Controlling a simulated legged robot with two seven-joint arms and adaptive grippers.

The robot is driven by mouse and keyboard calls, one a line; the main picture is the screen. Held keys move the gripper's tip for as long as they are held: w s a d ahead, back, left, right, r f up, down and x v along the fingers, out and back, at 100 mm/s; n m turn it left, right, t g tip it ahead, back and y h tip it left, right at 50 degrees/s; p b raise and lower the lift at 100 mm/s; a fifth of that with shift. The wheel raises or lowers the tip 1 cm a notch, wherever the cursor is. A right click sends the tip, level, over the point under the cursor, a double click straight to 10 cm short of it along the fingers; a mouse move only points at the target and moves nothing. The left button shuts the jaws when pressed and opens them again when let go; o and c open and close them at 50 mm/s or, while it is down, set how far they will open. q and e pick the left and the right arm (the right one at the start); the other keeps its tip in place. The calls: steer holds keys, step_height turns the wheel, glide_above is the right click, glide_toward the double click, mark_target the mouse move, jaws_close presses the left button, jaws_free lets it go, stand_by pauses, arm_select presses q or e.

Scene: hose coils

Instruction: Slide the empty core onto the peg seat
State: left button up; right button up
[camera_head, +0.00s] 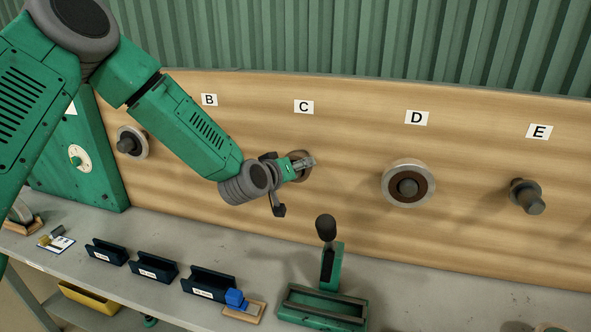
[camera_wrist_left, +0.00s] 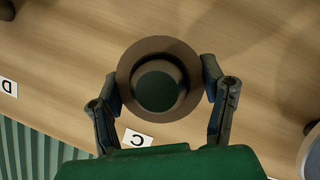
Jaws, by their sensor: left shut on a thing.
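The empty core (camera_head: 305,174) is a brown ring in front of the board under label C, mostly hidden by my left gripper in the head view. In the left wrist view the core (camera_wrist_left: 127,76) sits between the two fingers. The round dark end of a peg (camera_wrist_left: 158,90) shows within its opening. My left gripper (camera_head: 297,167) is shut on the core, with one finger at each side in the left wrist view (camera_wrist_left: 161,82). How deep the core sits along the peg cannot be told. My right gripper is not in view.
Peg B (camera_head: 128,144) carries a pale ring. Peg D (camera_head: 408,187) has a brown ring inside a silver one. Peg E (camera_head: 530,199) is bare. A green lever tool (camera_head: 328,262), dark trays (camera_head: 153,267) and a blue block (camera_head: 236,298) stand on the grey bench below.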

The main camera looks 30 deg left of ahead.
arm_select(q)
steer(key=shift+w, duration=0.2)
steer(key=shift+w+a, duration=0.1)
steer(key=shift+w, duration=0.1)
steer(key=o, duration=1.8)
steer(key=shift+c, duration=0.2)
steer(key=c, duration=0.9)
steer(key=shift+r, duration=0.1)
steer(key=shift+a+r, duration=0.2)
steer(key=shift+r, duration=0.1)
